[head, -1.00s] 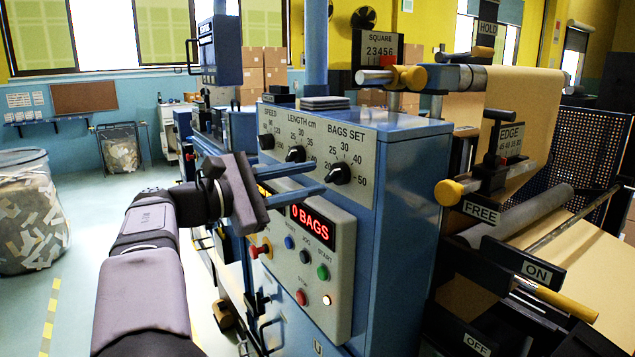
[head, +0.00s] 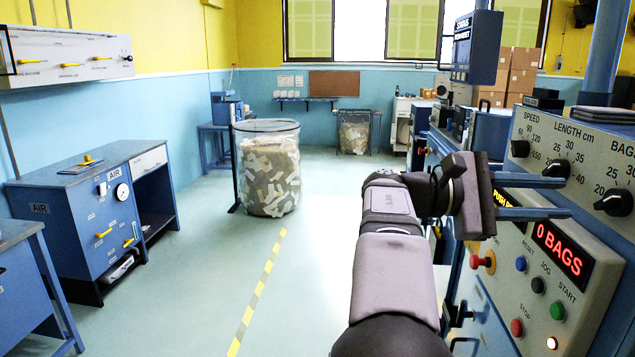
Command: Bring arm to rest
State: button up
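My arm reaches up from the bottom of the head view beside the blue bag machine (head: 605,290). My gripper (head: 567,198) is at the right, in front of the machine's control panel. Its two blue fingers point right and stand apart, with nothing seen between them. They overlap the panel in the picture, between the length dial (head: 556,169) and the red "0 BAGS" display (head: 562,250). I cannot tell whether they touch the panel. The fingers partly cover the yellow-lettered display to the left.
A red knob on yellow (head: 482,262) and several push buttons sit below the gripper. Open floor with a yellow-striped line (head: 257,290) lies left of the arm. A clear scrap bin (head: 268,170) and a blue air cabinet (head: 100,215) stand farther left.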

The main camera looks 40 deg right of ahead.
jog(key=w+d+f+m+t+y, duration=0.1)
jog(key=w+f+t, duration=0.25)
jog(key=f, duration=0.45)
jog(key=w+d+f+t+y, duration=0.1)
jog(key=w+f+t, duration=0.25)
jog(key=f, duration=0.35)
jog(key=w+a+f+m+t+y, duration=0.25)
jog(key=a+f, duration=0.25)
jog(key=f, duration=0.5)
jog(key=w+a+f+m+t+y, duration=0.1)
jog(key=w+a+f+y, duration=0.3)
jog(key=f, duration=0.5)
jog(key=w+a+f+t+y+p, duration=0.15)
jog(key=a+f, duration=0.35)
jog(key=a, duration=0.6)
jog(key=w+a+f+t+y+p, duration=0.15)
jog(key=a+f, duration=0.25)
jog(key=a, duration=0.7)
jog(key=a+r+n+p, duration=0.1)
jog(key=a+n, duration=0.1)
jog(key=a, duration=0.6)
jog(key=s+a+r+n+y+p, duration=0.1)
jog(key=a+n+p, duration=0.1)
jog(key=a, duration=0.6)
jog(key=shift+s+n+g, duration=0.15)
jog(key=shift+n+g, duration=0.3)
jog(key=shift+n, duration=0.1)
